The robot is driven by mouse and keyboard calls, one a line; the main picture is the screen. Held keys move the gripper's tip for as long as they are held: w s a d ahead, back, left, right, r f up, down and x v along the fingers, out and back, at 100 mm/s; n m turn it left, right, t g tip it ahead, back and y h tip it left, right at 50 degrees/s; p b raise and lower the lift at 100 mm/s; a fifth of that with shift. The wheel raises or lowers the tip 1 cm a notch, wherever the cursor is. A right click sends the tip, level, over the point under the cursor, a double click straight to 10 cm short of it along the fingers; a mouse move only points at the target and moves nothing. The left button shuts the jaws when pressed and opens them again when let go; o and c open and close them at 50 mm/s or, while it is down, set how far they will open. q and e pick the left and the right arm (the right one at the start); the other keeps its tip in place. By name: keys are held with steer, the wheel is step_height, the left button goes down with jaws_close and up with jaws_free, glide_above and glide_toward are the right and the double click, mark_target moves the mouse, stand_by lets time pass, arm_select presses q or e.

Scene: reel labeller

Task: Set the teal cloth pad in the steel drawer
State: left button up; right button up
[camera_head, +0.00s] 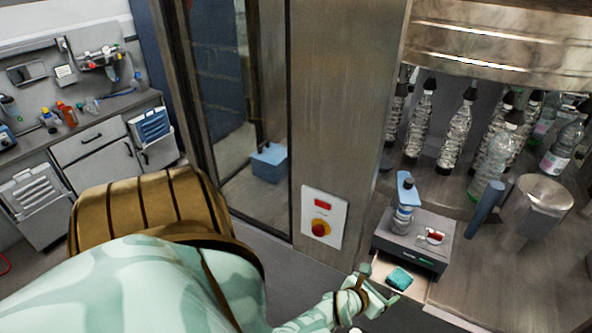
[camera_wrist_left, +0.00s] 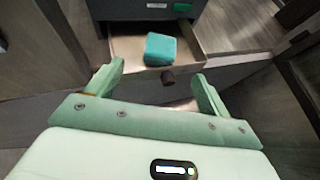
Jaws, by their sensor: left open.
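The steel drawer (camera_head: 416,289) is pulled out from under a dark grey unit (camera_head: 420,240) on the machine's side. My left gripper (camera_head: 380,284) is open at the drawer's front. In the left wrist view its two spread fingers (camera_wrist_left: 157,84) are empty, with the pad ahead of them and apart from them. My right gripper is not in view.
Several clear bottles (camera_head: 457,130) stand in the machine behind. A panel with a red button (camera_head: 322,218) is on the steel post to the left.

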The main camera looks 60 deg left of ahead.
arm_select(q)
steer(key=s+d+f+n+g+h, duration=0.1)
steer(key=s+d+f+n+g, duration=0.15)
steer(key=s+f+n, duration=0.5)
steer(key=s+d+f+n+g, duration=0.2)
steer(key=s+d+f+n, duration=0.1)
steer(key=s+f+n, duration=0.5)
steer(key=s+f+n+g, duration=0.3)
steer(key=s+n, duration=0.4)
steer(key=s, duration=0.5)
steer(key=s+d+f+n+g+h, duration=0.1)
steer(key=s+f+n+g, duration=0.2)
steer(key=s+n, duration=0.5)
steer(key=s+f, duration=0.1)
steer(key=s, duration=0.3)
steer(key=shift+s+d, duration=0.25)
steer(key=shift+s, duration=0.15)
steer(key=shift+w+f, duration=0.1)
